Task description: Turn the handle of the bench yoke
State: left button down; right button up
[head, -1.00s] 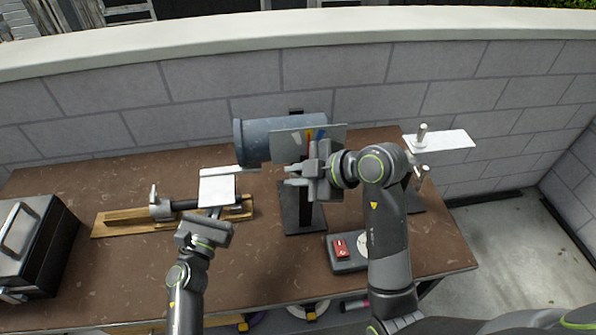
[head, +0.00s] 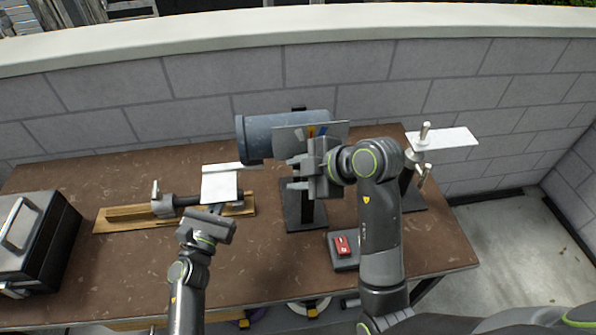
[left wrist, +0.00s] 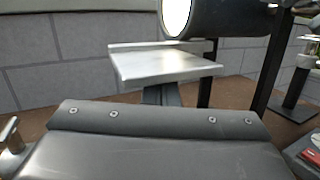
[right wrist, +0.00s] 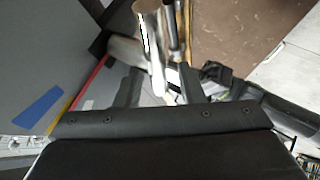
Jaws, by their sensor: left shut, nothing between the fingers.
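I cannot tell for sure which fixture is the bench yoke. On the right a dark stand (head: 412,190) carries metal pin-like handles (head: 424,133) and a pale plate (head: 455,138). On the left a clamp (head: 163,206) with a small upright handle (head: 155,188) lies on a wooden board (head: 125,219). My right gripper (head: 294,173) is open in front of the grey panel, its fingers apart and pointing left. My left gripper (left wrist: 162,96) is shut and empty, at the near side of a white plate (head: 219,184), which also shows in the left wrist view (left wrist: 165,65).
A blue-grey cylinder (head: 275,126) and a panel with coloured marks (head: 318,133) stand at the back; the panel fills the left of the right wrist view (right wrist: 45,75). A black case (head: 35,250) sits at left. A red switch (head: 342,246) lies near the right arm.

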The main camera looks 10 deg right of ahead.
jog(key=shift+d+r, duration=0.1)
jog(key=v, duration=1.1)
jog(key=shift+s+d+r, duration=0.2)
jog(key=shift+r, duration=0.1)
jog(key=shift+o, duration=0.9)
jog(key=s+d+f+n+t+y, duration=0.1)
jog(key=d+f+n+t+y, duration=0.45)
jog(key=f+n, duration=0.3)
jog(key=shift+m+t, duration=0.25)
jog(key=shift+t, duration=0.1)
jog(key=x, duration=1.2)
jog(key=shift+s+a+f, duration=0.1)
jog(key=shift+a+f, duration=0.1)
jog(key=shift+a, duration=0.05)
